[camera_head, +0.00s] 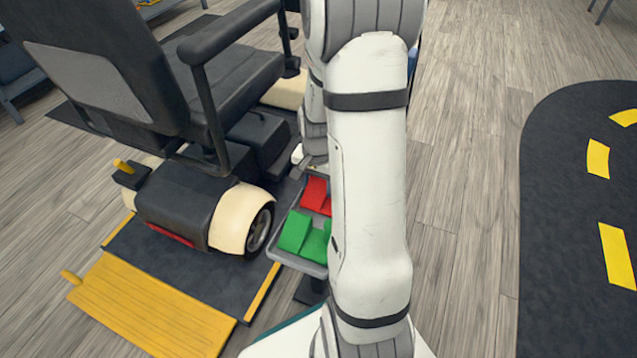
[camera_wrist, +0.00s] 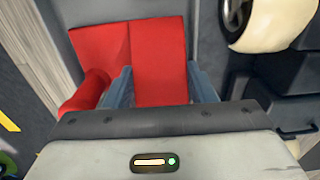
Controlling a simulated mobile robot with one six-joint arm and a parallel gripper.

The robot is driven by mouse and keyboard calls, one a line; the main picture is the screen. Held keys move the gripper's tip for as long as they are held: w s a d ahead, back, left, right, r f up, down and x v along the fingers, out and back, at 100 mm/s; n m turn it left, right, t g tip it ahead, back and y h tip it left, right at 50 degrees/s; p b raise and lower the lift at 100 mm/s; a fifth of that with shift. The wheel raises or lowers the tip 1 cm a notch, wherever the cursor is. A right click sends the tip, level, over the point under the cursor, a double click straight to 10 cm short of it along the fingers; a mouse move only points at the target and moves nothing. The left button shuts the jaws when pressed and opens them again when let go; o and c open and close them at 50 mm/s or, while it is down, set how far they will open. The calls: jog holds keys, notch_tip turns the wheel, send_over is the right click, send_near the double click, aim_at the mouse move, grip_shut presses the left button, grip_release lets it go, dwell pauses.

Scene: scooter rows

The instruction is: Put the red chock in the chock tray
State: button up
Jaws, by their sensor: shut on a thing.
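The red chock (camera_head: 316,194) shows in the head view within the outline of the grey chock tray (camera_head: 292,262), at its far end. In the wrist view the red chock (camera_wrist: 160,55) has two sloped faces and a rounded part at its left. My gripper (camera_wrist: 160,84) is shut on it, with a blue-grey finger on each side of one part. I cannot tell whether the chock rests on the tray floor. In the head view my arm hides the tray's right side and most of my gripper.
A green chock (camera_head: 305,237) lies in the near end of the tray. A black mobility scooter (camera_head: 190,205) with cream wheel covers stands close at the left, by a yellow ramp (camera_head: 150,305). Wood floor is clear at the right, before a dark mat with yellow marks (camera_head: 575,210).

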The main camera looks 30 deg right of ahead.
aim_at(318, 187)
jog(key=shift+s+a+f, duration=0.1)
jog(key=shift+s+f, duration=0.2)
jog(key=shift+f, duration=0.6)
jog(key=o, duration=1.3)
jog(key=shift+r, duration=0.1)
jog(key=shift+o, duration=0.2)
jog(key=shift+w+r+p, duration=0.1)
jog(key=shift+r+p, duration=0.45)
jog(key=shift+p, duration=0.1)
jog(key=shift+o, duration=0.4)
notch_tip(318, 187, up, 9)
jog(key=p, duration=0.6)
jog(key=shift+w+f+p, duration=0.1)
jog(key=shift+f+p, duration=0.1)
jog(key=shift+p, duration=0.15)
